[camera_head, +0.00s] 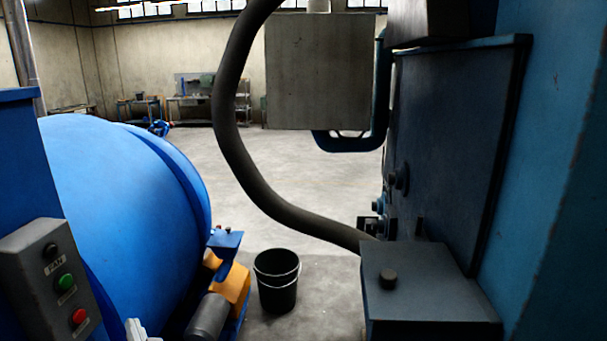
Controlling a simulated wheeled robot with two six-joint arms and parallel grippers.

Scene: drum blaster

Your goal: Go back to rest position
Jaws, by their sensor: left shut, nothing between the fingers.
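A small part of my left gripper (137,330) shows as a pale shape at the bottom edge, left of centre. It is shut and empty, and most of it is cut off by the frame. It appears below and to the right of a grey control box (48,280) with a black knob marked FAN, a green button and a red button. I cannot tell how far it is from the box. My right gripper is not in view.
A large blue drum (120,200) fills the left. A blue machine (555,180) with a dark panel (455,150) stands at the right. A thick dark hose (235,140) curves down the middle. A black bucket (277,290) stands on the floor. Open floor (290,180) lies beyond.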

